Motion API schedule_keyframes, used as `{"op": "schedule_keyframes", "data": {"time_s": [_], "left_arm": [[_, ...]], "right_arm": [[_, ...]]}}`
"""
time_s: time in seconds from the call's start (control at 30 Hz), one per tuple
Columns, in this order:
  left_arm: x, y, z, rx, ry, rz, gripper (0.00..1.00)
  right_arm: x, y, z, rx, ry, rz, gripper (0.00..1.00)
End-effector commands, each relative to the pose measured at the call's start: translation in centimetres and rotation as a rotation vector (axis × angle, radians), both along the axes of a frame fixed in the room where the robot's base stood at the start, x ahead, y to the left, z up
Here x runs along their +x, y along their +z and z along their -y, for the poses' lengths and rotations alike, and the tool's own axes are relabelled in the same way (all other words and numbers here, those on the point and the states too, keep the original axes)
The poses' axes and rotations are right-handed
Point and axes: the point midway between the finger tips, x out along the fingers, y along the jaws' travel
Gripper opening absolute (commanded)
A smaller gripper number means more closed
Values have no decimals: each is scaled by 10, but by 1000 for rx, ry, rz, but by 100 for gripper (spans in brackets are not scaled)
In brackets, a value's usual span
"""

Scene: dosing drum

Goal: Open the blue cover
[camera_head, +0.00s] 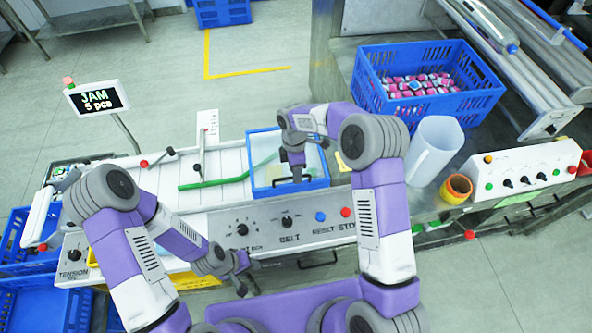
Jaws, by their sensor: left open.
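The blue cover (258,147) has a blue frame around a pale, see-through middle and sits on the white belt machine, right of centre. It looks closed, though my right arm hides part of it. My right gripper (297,176) points down over the cover's front part; I cannot tell whether it touches the cover, and its fingers are too small to read. My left gripper (243,287) is open and empty, low in front of the machine's control panel, left of the cover and apart from it.
The control panel (265,228) carries knobs and buttons. A green bar (215,182) lies across the belt. A screen (97,97) reads "JAM 5 pcs".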

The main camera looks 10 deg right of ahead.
Motion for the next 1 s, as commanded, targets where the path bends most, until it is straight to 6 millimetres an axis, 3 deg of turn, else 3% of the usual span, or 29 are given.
{"op": "schedule_keyframes", "data": {"time_s": [0.03, 0.27, 0.73, 1.0], "left_arm": [[0, 0, 0, 0, 0, 0, 43], [0, 0, 0, 0, 0, 0, 43], [0, 2, 0, 0, 0, 0, 43], [0, 20, 0, 0, 0, 0, 43]], "right_arm": [[0, 0, 0, 0, 0, 0, 34], [0, 0, 0, 0, 0, 0, 0], [1, 5, 0, 1, 0, 1, 0], [14, 39, 0, 1, 0, 8, 0]]}}
